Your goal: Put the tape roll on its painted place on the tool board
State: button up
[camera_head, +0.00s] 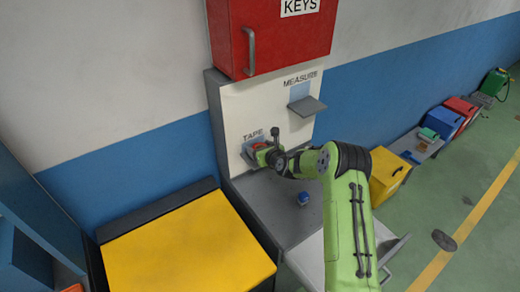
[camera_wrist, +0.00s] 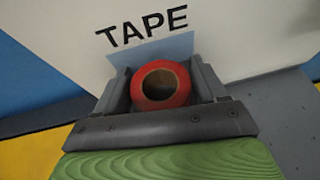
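The red tape roll (camera_wrist: 160,87), with a brown core, faces the wrist camera between the two grey fingers of my gripper (camera_wrist: 161,78). The fingers flank it on both sides and appear to touch it. Behind it is the light blue painted patch (camera_wrist: 170,48) under the word TAPE on the pale tool board (camera_wrist: 240,40). In the head view, my gripper (camera_head: 264,149) is at the board's lower left, with some red of the roll showing. The patch is mostly hidden there. Whether the roll touches the board cannot be told.
A small blue object (camera_head: 305,198) lies on the grey bench top (camera_head: 275,205). A small grey shelf (camera_head: 307,105) juts out under MEASURE. A red key cabinet (camera_head: 285,40) hangs above. A yellow-topped unit (camera_head: 185,255) stands at left, a yellow box (camera_head: 388,175) at right.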

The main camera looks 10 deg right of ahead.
jog(key=o, duration=0.3)
